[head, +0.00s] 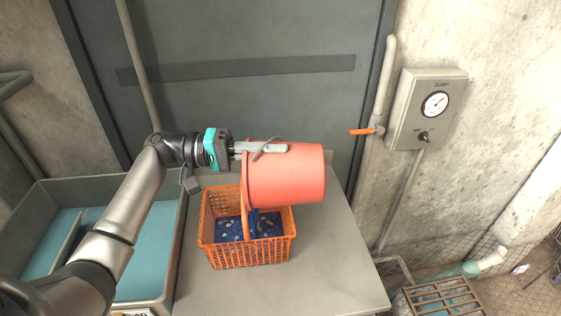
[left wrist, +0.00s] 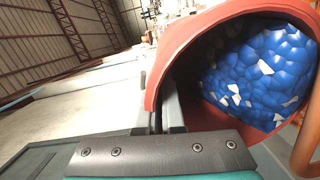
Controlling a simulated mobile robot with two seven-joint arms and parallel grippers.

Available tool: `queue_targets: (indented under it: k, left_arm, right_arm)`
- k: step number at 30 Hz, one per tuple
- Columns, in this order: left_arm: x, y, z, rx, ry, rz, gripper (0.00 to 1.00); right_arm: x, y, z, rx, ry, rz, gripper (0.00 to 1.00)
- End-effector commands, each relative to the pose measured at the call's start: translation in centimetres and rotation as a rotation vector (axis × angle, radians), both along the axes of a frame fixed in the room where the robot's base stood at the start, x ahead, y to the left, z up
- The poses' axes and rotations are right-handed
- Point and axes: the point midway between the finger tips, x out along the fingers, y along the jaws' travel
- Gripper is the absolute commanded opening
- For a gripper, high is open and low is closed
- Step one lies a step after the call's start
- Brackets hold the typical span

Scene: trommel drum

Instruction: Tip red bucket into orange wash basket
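The red bucket (head: 288,178) lies on its side in the air, above and right of the orange wash basket (head: 246,252). My left gripper (head: 270,148) is shut on its wall at the rim. The mouth faces left, toward my wrist. In the left wrist view, the bucket's rim (left wrist: 160,62) runs beside the fingers, and blue pieces with white bits (left wrist: 262,78) show inside the mouth. The basket stands upright on the bench, with blue material and pale bits (head: 230,229) in it. Its handle rises in front of the bucket's mouth. My right gripper is not in view.
A grey tub with teal inside (head: 150,250) stands left of the basket. The bench top (head: 335,270) is clear at the right. A wall box with a gauge (head: 428,108) and a pipe with an orange lever (head: 362,131) are at the right.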

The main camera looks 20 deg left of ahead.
Motion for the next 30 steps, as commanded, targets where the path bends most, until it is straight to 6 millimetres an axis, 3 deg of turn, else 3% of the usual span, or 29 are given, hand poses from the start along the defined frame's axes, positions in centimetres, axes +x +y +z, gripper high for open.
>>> queue_targets:
  k: [3, 13, 30]
  left_arm:
    - [-0.2, 0.7, -0.3, -0.057, -0.023, 0.001, 0.00]
    - [-1.0, 2.5, 0.1, -0.193, -0.080, 0.001, 0.00]
    - [-1.3, 3.1, 0.5, -0.239, -0.098, 0.000, 0.00]
  right_arm:
    - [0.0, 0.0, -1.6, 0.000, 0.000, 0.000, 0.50]
    - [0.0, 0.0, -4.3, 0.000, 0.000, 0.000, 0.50]
    - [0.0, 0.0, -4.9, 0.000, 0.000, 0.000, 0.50]
